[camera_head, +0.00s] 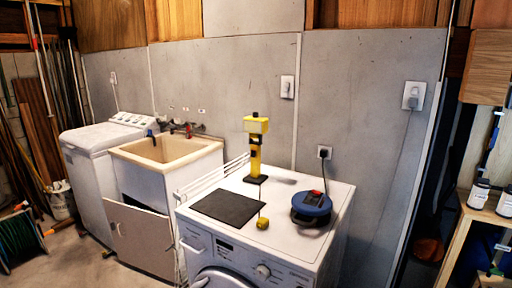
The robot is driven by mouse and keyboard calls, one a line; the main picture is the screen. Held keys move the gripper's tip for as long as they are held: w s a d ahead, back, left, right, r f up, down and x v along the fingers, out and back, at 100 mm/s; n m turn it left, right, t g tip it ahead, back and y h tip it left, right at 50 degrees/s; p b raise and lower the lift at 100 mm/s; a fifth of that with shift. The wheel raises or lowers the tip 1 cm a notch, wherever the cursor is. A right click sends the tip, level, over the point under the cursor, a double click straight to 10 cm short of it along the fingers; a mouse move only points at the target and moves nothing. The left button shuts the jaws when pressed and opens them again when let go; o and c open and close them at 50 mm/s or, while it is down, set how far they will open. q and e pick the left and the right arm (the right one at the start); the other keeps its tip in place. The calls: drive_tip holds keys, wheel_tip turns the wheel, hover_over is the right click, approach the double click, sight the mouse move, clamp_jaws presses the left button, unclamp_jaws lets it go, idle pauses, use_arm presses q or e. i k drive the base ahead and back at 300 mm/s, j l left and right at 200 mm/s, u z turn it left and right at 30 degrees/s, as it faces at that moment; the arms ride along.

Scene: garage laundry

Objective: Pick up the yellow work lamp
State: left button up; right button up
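The yellow work lamp (255,150) stands upright on top of the white front-loading machine (299,184), towards its back edge. It has a yellow head, a yellow and black stem and a dark base. Neither of my grippers shows in the head view, and nothing is touching the lamp.
A dark flat mat (227,208), a small yellow object (263,223) and a blue and black round reel (312,207) lie on the machine top around the lamp. A beige sink (165,149) and a white top-loading washer (92,143) stand left. A shelf with jars (479,193) is at right.

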sight(255, 177)
drive_tip(key=i+j+z, duration=0.1)
drive_tip(key=i+j, duration=0.15)
drive_tip(key=j, duration=0.15)
drive_tip(key=i+j, duration=0.2)
drive_tip(key=j, duration=0.2)
drive_tip(key=i+j+z, duration=0.15)
drive_tip(key=j, duration=0.25)
drive_tip(key=i+j, duration=0.25)
drive_tip(key=j, duration=0.15)
drive_tip(key=i+j+z, duration=0.15)
drive_tip(key=j, duration=0.25)
drive_tip(key=i+j, duration=0.2)
drive_tip(key=j, duration=0.25)
drive_tip(key=i+j+z, duration=0.15)
drive_tip(key=j, duration=0.3)
drive_tip(key=i+j, duration=0.15)
drive_tip(key=j, duration=0.3)
drive_tip(key=i+z, duration=0.05)
